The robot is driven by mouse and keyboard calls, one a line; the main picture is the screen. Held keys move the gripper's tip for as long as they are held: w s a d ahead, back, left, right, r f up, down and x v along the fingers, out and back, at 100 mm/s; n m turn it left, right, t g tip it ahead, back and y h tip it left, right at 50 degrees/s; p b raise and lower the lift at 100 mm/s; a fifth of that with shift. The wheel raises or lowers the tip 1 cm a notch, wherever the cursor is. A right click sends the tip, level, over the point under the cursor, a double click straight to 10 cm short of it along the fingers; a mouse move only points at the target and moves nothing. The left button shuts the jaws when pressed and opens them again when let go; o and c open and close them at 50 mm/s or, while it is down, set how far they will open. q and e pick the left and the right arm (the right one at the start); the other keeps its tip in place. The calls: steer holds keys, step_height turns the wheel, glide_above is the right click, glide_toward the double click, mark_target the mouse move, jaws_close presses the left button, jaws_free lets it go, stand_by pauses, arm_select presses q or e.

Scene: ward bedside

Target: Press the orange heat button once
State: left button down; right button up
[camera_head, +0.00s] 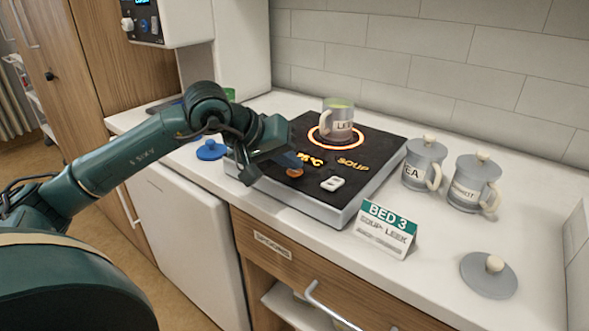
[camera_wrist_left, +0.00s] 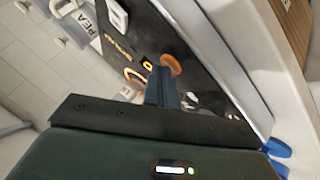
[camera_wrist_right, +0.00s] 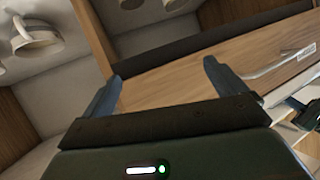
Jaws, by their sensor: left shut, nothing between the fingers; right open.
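The orange heat button (camera_head: 295,173) sits on the black top of the hot plate (camera_head: 345,205), near its front left; it also shows in the left wrist view (camera_wrist_left: 171,65). My left gripper (camera_head: 288,160) is shut and empty, its fingertips just by the button. In the left wrist view the closed fingers (camera_wrist_left: 163,76) end beside the button; I cannot tell whether they touch it. The plate's lit display (camera_head: 310,159) shows a temperature and SOUP. My right gripper (camera_wrist_right: 162,74) is open and empty, seen only in the right wrist view.
A lidless mug (camera_head: 338,121) stands on the glowing ring. A white switch (camera_head: 332,183) lies right of the button. Two lidded mugs (camera_head: 424,163) (camera_head: 474,184), a BED 3 card (camera_head: 386,228) and a grey lid (camera_head: 489,275) are to the right. A blue lid (camera_head: 211,150) lies left.

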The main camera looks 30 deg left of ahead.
mark_target(289, 174)
arm_select(q)
steer(key=shift+r+p, duration=0.55)
steer(key=shift+r, duration=0.25)
steer(key=shift+r+p, duration=1.9)
steer(key=shift+r, duration=0.7)
steer(key=shift+f, duration=0.1)
